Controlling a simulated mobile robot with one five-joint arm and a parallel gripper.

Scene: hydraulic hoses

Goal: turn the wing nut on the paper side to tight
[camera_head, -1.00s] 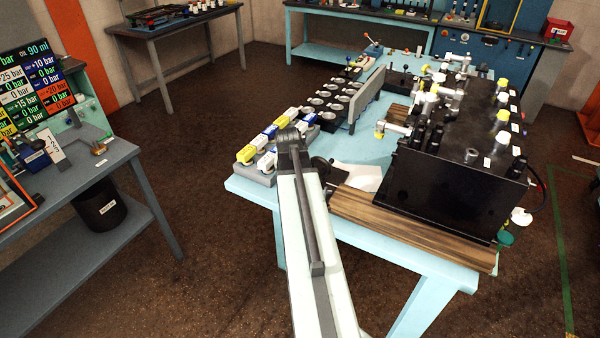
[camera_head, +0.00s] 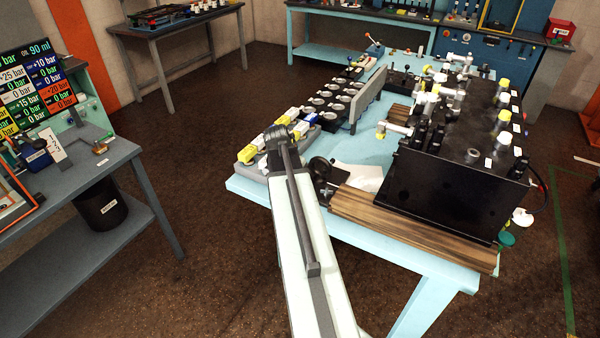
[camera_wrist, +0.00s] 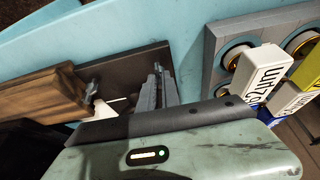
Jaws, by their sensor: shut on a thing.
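My gripper (camera_wrist: 160,86) has its two grey fingers close together over a dark plate (camera_wrist: 130,62) in the wrist view. It is shut on a small part, seemingly the wing nut, which the fingers almost wholly hide. A small silvery fitting (camera_wrist: 92,90) stands clear of the fingers to the left, by the end of a wooden board (camera_wrist: 40,95). A white sheet, seemingly the paper (camera_head: 362,177), lies on the blue bench to the right of my gripper (camera_head: 324,190) in the head view. My arm hides part of this corner.
White, yellow and blue labelled blocks (camera_wrist: 262,72) stand in a grey rack close to the right of my gripper. A large black unit (camera_head: 460,185) with valves stands on wood at the right. The blue bench top (camera_head: 370,145) is bare beyond the paper.

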